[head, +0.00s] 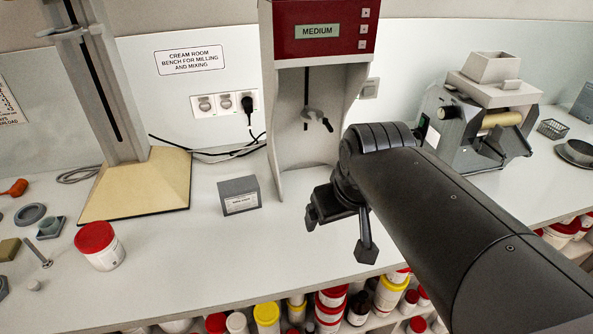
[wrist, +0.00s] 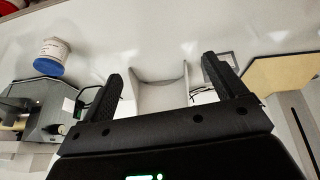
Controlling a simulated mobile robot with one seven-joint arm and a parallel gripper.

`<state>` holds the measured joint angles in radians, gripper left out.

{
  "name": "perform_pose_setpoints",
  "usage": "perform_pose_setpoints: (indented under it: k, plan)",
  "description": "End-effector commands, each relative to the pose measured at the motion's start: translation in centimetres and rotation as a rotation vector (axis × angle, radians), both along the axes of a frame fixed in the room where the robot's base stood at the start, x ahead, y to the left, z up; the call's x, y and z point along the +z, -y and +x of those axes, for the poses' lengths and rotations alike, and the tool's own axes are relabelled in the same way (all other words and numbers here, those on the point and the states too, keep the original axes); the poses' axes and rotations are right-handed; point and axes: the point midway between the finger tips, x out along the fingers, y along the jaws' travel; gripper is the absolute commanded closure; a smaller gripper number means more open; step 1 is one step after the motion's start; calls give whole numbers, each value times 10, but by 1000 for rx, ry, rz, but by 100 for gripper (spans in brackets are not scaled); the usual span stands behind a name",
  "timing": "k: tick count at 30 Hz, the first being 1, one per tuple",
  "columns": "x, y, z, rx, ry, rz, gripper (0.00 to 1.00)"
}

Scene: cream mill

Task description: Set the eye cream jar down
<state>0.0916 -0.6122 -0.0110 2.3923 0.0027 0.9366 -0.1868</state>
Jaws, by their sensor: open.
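My gripper (head: 340,235) is over the bench in front of the red and white mixer in the head view. Its fingers stand apart with nothing between them; they also show in the wrist view (wrist: 170,80). My arm seems to hide that jar in the head view. A white jar with a red lid (head: 101,246) stands at left in the head view. I cannot read which is the eye cream jar.
The bench (head: 200,275) is clear at front centre. A small grey box (head: 239,196) stands left of my gripper, near the mixer (head: 315,90). A tall stand (head: 110,90) is at left and the roller mill (head: 470,125) at right. Several tubs fill the shelf below.

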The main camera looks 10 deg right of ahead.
Motion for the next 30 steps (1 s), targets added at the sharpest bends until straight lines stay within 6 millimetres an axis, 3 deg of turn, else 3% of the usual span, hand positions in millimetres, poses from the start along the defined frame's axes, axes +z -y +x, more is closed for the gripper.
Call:
perform_pose_setpoints:
  k: [3, 9, 30]
  plan:
    - [-7, -18, -20, -31, 42, 36, 11]
    - [-14, -28, -33, -64, 69, 69, 11]
    - [-14, -28, -34, -68, 69, 70, 11]
